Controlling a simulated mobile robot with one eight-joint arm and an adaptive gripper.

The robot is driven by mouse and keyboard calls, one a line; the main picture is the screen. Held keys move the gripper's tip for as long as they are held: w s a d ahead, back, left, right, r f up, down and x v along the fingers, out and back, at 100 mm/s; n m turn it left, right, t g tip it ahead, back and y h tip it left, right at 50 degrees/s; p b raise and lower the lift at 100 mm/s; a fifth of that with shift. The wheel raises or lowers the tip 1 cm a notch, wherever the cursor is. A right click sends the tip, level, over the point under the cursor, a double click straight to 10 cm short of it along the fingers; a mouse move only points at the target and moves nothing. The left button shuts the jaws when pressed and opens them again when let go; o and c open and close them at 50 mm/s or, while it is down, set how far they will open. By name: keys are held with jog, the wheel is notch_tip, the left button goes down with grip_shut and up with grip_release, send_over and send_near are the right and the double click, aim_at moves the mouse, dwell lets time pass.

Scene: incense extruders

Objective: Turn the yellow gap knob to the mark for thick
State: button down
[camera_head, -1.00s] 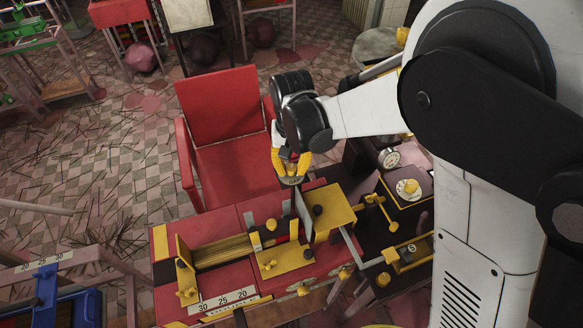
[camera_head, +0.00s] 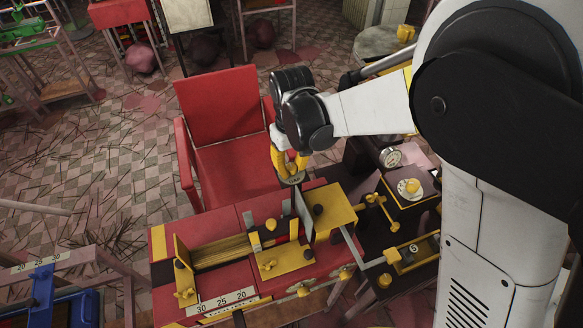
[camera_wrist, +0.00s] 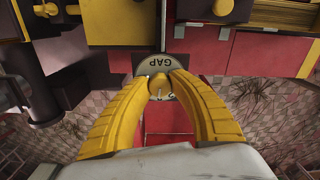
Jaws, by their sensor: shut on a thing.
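The yellow gap knob (camera_wrist: 158,84) sits on a small round plate (camera_wrist: 150,67) at the far side of the red incense extruder (camera_head: 195,225). The plate's word GAP reads upside down in the wrist view. My gripper (camera_wrist: 161,88) has its two yellow fingers closed on either side of the knob, holding it. In the head view my gripper (camera_head: 291,170) reaches down to the plate's edge, and the knob is hidden behind the fingers. The mark for thick cannot be read, as the fingers and knob cover part of the plate.
A yellow block (camera_head: 335,207) and an upright grey plate (camera_head: 304,214) stand close to my gripper on the extruder. A red chair (camera_head: 220,110) is just behind. A dark side bench with a dial (camera_head: 409,187) lies to the right.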

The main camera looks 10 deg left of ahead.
aim_at(292, 167)
jog(key=shift+n, duration=0.6)
jog(key=c, duration=1.2)
grip_release()
jog(key=shift+r, duration=0.1)
notch_tip(292, 167, up, 12)
jog(key=shift+f, duration=0.1)
